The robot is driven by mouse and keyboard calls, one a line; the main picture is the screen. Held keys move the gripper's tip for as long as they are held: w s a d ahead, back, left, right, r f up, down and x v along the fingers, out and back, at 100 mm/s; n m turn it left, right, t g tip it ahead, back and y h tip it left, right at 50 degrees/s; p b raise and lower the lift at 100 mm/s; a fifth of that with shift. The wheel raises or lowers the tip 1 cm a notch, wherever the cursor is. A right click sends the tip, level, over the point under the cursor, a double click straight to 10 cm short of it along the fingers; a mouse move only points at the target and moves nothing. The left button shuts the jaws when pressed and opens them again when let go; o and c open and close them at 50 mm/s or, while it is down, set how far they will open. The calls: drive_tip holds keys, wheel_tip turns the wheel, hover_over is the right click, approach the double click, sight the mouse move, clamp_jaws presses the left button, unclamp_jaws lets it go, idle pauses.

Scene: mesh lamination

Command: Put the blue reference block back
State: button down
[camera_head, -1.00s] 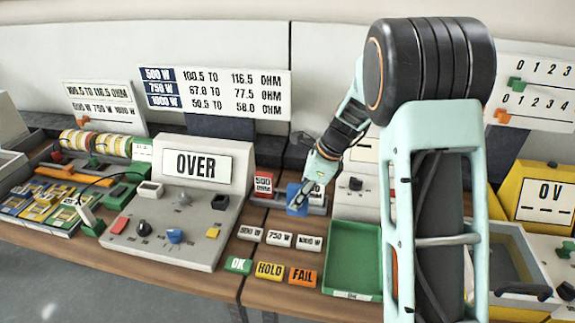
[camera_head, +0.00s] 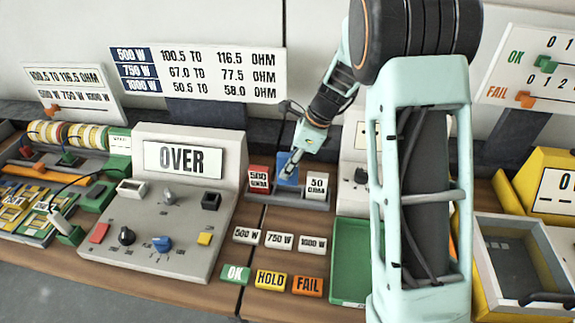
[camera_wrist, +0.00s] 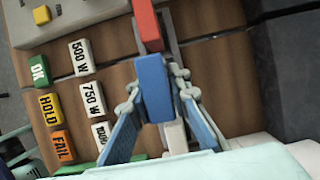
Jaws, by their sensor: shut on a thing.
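The blue reference block (camera_head: 286,168) is upright at the middle of a grey rack (camera_head: 289,200). It stands between the red 500 ohm block (camera_head: 259,179) and the white 50 ohm block (camera_head: 317,185). Its top is higher than its neighbours. My gripper (camera_head: 292,172) comes down from the upper right and is shut on it. In the wrist view the blue block (camera_wrist: 153,82) is between my two fingers, in line with the red block (camera_wrist: 147,25). I cannot tell whether its base rests fully in the rack.
Small 500 W, 750 W and 1000 W tags (camera_head: 279,241) and OK, HOLD and FAIL tags (camera_head: 271,280) lie in front of the rack. A grey console (camera_head: 160,235) reading OVER stands to the left. A green tray (camera_head: 350,260) is to the right, partly behind my arm.

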sight(288, 181)
drive_tip(key=shift+f+b, duration=1.9)
drive_tip(key=shift+f, duration=0.85)
drive_tip(key=c, duration=1.7)
unclamp_jaws()
drive_tip(key=shift+c, duration=0.2)
drive_tip(key=v, duration=1.2)
